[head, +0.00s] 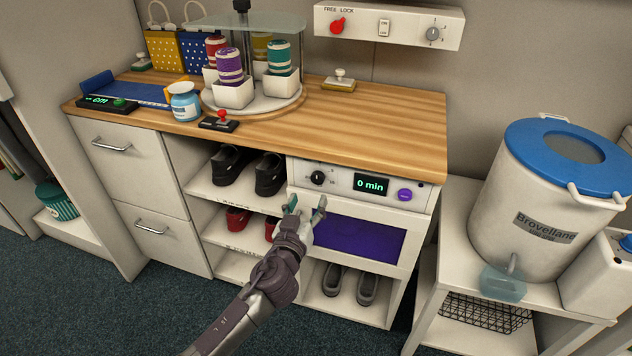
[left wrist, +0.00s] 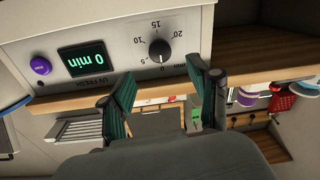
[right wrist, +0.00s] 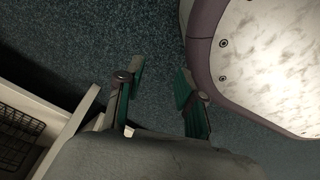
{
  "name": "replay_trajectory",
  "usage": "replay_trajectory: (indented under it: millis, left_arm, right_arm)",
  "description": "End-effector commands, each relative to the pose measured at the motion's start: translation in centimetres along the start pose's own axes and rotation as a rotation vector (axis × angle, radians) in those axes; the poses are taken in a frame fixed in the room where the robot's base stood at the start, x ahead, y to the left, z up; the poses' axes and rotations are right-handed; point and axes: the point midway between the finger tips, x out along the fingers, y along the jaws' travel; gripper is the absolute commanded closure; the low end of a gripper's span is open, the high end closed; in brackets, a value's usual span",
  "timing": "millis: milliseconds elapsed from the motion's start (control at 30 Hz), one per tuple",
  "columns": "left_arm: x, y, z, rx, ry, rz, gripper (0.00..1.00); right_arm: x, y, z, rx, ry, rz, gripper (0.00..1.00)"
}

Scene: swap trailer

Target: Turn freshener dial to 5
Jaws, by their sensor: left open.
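The freshener is a white panel (head: 340,178) under the wooden counter, marked UV FRESH in the left wrist view (left wrist: 110,75). Its black round dial (head: 317,177) has numbers around it and also shows in the left wrist view (left wrist: 159,49). The display (head: 371,185) reads 0 min, and a purple button (head: 405,195) sits beside it. My left gripper (head: 307,207) is open and empty, just below the dial. In the left wrist view its fingertips stand apart, with the dial beyond them, untouched. My right gripper (right wrist: 153,82) is open and empty over the carpet.
A purple-fronted compartment (head: 358,236) lies below the panel. Shoe shelves (head: 222,190) are left of it. The counter edge (head: 360,158) overhangs above. A white bin with a blue lid (head: 540,200) stands on a side table to the right.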

Motion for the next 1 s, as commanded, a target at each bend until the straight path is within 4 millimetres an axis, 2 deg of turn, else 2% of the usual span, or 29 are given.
replay_trajectory:
  millis: [100,300,500,767,833,1000]
  left_arm:
    - [2.7,0.1,-0.1,0.004,0.002,0.001,0.38]
    - [5.9,0.1,0.1,0.002,0.0,0.002,0.38]
    - [7.3,0.1,0.0,0.001,0.0,0.001,0.38]
    - [7.4,0.1,0.0,0.0,0.0,0.001,0.38]
    - [7.4,0.1,0.0,0.0,0.0,0.001,0.45]
    - [7.4,0.1,0.0,0.0,-0.001,0.001,0.73]
  right_arm:
    - [-0.2,0.0,-0.5,0.001,0.004,0.001,0.63]
    - [-1.0,0.1,-1.9,0.003,0.014,0.002,0.63]
    - [-1.5,0.2,-2.6,0.004,0.018,0.002,0.63]
    - [-1.6,0.2,-2.7,0.004,0.018,0.002,0.63]
    - [-1.6,0.2,-2.7,0.004,0.018,0.002,0.63]
    - [-1.6,0.2,-2.7,0.004,0.019,0.003,0.63]
